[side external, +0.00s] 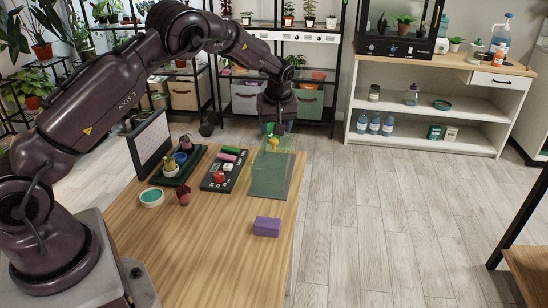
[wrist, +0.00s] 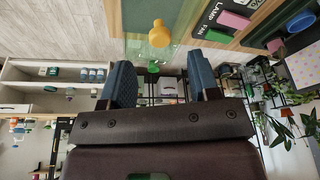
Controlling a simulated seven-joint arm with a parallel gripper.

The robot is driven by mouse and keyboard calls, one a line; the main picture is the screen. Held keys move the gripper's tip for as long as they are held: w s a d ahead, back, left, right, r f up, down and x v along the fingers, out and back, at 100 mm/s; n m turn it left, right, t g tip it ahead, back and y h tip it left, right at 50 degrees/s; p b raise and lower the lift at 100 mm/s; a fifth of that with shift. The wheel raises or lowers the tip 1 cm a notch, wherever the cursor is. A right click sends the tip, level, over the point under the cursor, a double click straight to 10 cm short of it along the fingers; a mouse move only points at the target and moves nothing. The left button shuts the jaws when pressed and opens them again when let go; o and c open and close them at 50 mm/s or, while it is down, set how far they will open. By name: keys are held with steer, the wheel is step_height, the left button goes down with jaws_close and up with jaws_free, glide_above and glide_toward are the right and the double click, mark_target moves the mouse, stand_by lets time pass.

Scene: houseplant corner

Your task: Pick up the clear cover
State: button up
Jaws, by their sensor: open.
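The clear cover (side external: 268,176) is a see-through, green-tinted box with a yellow knob (side external: 273,141) on top. It stands near the right edge of the wooden table (side external: 190,255). In the wrist view the yellow knob (wrist: 159,35) shows just beyond the fingertips, with part of the tinted cover (wrist: 138,48) around it. My gripper (side external: 276,127) is beside the knob at the cover's far upper end; its fingertips are hard to make out there. In the wrist view my gripper (wrist: 162,75) has its two blue fingers apart, with nothing held between them.
Left of the cover is a dark control panel (side external: 212,180) with coloured blocks and a red knob. Further left are a tray with small pots (side external: 176,176), a teal-topped round container (side external: 152,197) and a white panel (side external: 150,144). A purple block (side external: 266,226) lies nearer. The front tabletop is clear.

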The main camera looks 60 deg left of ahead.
mark_target(274, 140)
steer(key=x, duration=0.5)
steer(key=shift+s+d+f, duration=0.1)
steer(key=shift+d+f, duration=0.05)
jaws_close()
